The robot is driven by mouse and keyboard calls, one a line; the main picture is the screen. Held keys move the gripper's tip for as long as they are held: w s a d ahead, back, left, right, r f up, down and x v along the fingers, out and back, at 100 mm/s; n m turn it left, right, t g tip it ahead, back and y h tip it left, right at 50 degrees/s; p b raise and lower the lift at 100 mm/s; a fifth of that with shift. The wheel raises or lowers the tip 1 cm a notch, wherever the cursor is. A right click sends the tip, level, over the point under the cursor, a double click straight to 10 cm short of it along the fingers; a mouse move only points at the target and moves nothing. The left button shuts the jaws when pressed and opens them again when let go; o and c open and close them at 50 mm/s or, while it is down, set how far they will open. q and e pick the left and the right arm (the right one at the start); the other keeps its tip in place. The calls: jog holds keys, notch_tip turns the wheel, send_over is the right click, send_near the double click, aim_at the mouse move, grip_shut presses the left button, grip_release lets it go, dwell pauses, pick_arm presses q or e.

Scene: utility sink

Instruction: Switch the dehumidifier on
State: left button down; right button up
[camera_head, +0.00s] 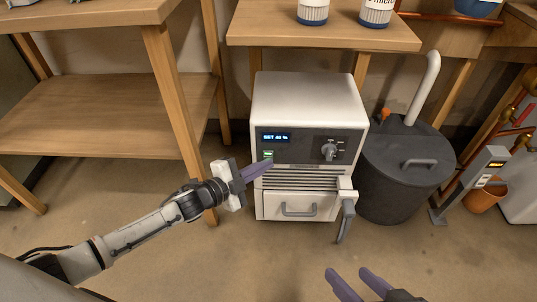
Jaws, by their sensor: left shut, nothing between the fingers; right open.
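The dehumidifier (307,102) is a white box on the floor with a dark front panel. Its small display (276,137) is lit and reads something like "SET 40 %". A green-lit button (268,154) sits below the display, and a grey knob (329,151) is on the panel's right. My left gripper (268,164) is shut and empty, its fingertips at the panel's left side just below the green button; whether they touch it I cannot tell. My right gripper (357,284) is open and empty at the bottom of the view, in front of and below the dehumidifier.
The dehumidifier has a lower drawer with a handle (298,210) and a grey lever (346,218) at its right. A dark lidded bin (405,160) with a white pipe stands to the right. Wooden shelves (110,110) stand left. The floor in front is clear.

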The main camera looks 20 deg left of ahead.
pick_arm(q)
jog(key=s+d+p, duration=0.1)
jog(key=s+p, duration=0.2)
jog(key=s, duration=0.3)
jog(key=shift+d, duration=0.3)
dwell(0.6)
